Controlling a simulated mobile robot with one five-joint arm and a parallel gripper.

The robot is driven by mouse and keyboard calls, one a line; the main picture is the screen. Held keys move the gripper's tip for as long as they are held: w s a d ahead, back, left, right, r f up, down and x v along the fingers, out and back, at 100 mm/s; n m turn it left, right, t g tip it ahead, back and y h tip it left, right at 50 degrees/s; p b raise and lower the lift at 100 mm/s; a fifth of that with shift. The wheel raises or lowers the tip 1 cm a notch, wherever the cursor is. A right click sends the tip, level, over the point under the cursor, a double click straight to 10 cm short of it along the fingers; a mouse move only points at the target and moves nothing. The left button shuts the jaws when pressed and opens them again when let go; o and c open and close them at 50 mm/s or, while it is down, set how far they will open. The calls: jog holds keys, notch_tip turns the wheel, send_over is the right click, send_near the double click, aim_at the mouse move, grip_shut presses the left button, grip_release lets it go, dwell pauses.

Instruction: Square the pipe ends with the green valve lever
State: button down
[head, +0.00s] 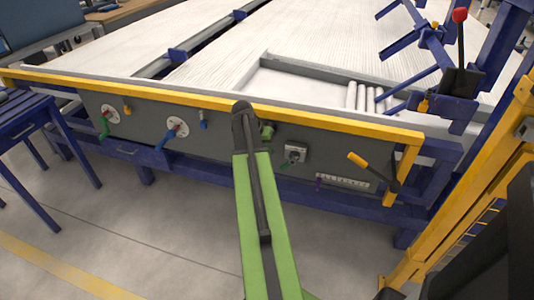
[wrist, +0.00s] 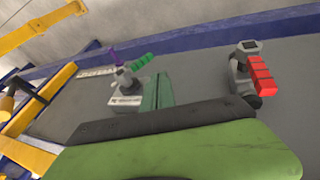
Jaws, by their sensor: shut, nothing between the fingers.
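A green valve lever (wrist: 143,62) sits on a grey valve body with a pale square plate (wrist: 122,98) in the wrist view. In the head view its small green handle (head: 287,165) shows below the plate (head: 294,153) on the grey panel. My gripper (head: 267,131) is at the end of my green arm, in front of the panel, left of and above that valve. It is shut and empty, apart from the lever. Its green part (wrist: 157,92) shows beside the plate in the wrist view; its fingertips are not clear. Several white pipes (head: 361,97) lie behind the yellow rail.
Another green handle (head: 104,131) and a blue handle (head: 167,139) are further left. A red handle (wrist: 262,74) and a purple one (wrist: 113,55) flank the valve. A yellow lever (head: 358,160) and a yellow post (head: 470,190) stand right. The floor in front is clear.

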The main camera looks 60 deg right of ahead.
aim_at(288, 164)
jog(key=s+d+f+b, duration=0.2)
jog(key=s+f+b, duration=0.1)
jog(key=f+b, duration=0.1)
jog(key=shift+s+d+f, duration=0.15)
jog(key=shift+s+f, duration=0.15)
jog(key=shift+f, duration=0.6)
